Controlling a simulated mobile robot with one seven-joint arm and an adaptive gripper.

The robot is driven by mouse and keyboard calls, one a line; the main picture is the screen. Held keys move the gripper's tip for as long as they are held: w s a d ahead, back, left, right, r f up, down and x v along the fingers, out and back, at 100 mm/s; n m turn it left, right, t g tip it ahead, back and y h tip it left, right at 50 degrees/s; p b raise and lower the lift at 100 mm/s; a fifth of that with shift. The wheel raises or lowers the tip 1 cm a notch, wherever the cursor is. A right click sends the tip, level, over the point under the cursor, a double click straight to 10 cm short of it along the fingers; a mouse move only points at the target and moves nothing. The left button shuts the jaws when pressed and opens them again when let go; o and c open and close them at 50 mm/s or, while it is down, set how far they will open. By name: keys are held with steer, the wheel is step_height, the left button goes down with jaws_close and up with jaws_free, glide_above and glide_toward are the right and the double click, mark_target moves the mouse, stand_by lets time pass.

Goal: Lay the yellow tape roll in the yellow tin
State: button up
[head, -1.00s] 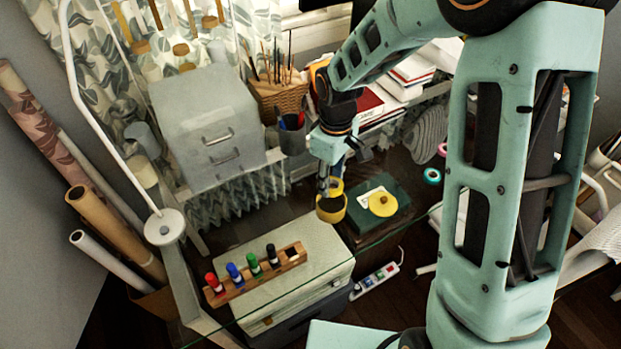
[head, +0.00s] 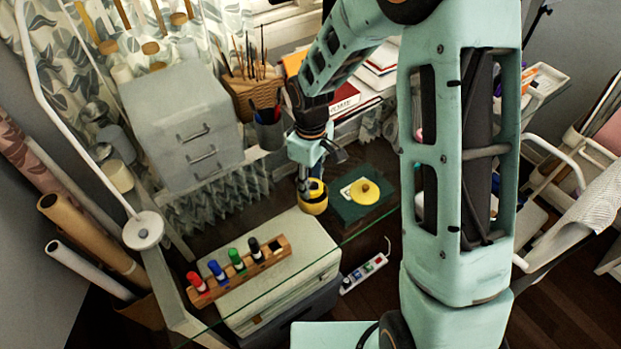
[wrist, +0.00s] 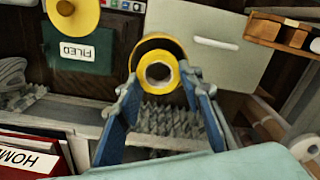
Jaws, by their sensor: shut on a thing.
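The yellow tin (head: 314,207) stands open beside a dark green box, below my gripper in the head view. In the wrist view the tin's yellow rim (wrist: 165,38) and dark inside show behind the yellow tape roll (wrist: 158,56). The roll is a yellow ring with a pale hole, held between the blue fingers of my gripper (wrist: 161,82). In the head view my gripper (head: 308,188) points down at the tin's mouth. The roll overlaps the mouth; I cannot tell how deep it sits. The fingers hide part of it.
A yellow knobbed lid (head: 364,191) lies on the green box (head: 349,210) to the right. A wooden marker rack (head: 262,272) stands on a pale case (head: 318,255) in front. A brush basket (head: 252,95) and pen cup (head: 268,130) stand behind. A glass edge crosses the front.

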steer(key=shift+f, duration=0.45)
steer(key=o, duration=1)
steer(key=shift+r, duration=0.15)
step_height(320, 180, up, 12)
